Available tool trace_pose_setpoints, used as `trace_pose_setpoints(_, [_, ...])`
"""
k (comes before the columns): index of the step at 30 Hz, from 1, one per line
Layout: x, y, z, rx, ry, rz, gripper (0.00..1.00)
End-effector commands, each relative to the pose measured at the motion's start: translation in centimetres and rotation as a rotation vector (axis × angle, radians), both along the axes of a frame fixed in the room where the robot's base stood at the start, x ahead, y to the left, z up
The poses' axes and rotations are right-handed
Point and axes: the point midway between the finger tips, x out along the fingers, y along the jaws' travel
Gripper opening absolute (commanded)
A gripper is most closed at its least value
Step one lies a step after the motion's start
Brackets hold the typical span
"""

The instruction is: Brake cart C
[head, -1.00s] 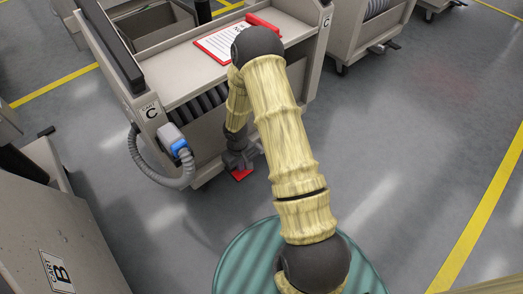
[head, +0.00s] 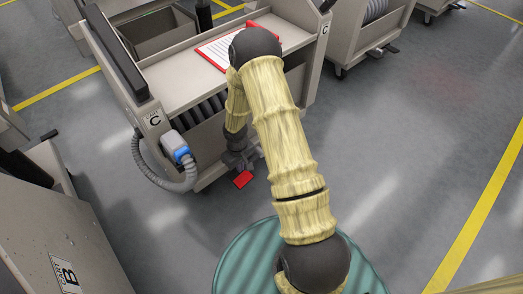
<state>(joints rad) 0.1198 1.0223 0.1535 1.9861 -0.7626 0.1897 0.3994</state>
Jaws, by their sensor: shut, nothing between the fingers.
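Cart C (head: 158,134) is a beige trolley at upper left, with a "C" label on its front post and another at its right corner. A small red pedal (head: 243,180) sticks out low at its front, near the floor. My gripper (head: 241,163) is shut and empty, pointing down just above and behind the pedal. I cannot tell whether it touches the pedal, or whether the pedal is up or down. My arm hides part of the cart's front.
A red clipboard with paper (head: 214,50) lies on cart C's top. A grey hose with a blue-banded connector (head: 180,153) hangs at its left front. Cart B (head: 60,235) stands at lower left. Another cart (head: 362,35) stands at upper right. The floor on the right is clear.

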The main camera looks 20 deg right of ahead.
Motion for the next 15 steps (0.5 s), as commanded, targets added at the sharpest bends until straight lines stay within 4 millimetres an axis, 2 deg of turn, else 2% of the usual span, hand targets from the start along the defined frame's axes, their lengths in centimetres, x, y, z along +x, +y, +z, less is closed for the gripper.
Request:
trace_pose_setpoints(1, [0.0, 0.0, 0.9, 0.000, 0.000, 0.000, 0.00])
trace_pose_setpoints(15, [0.0, 0.0, 4.6, -0.001, 0.000, 0.000, 0.00])
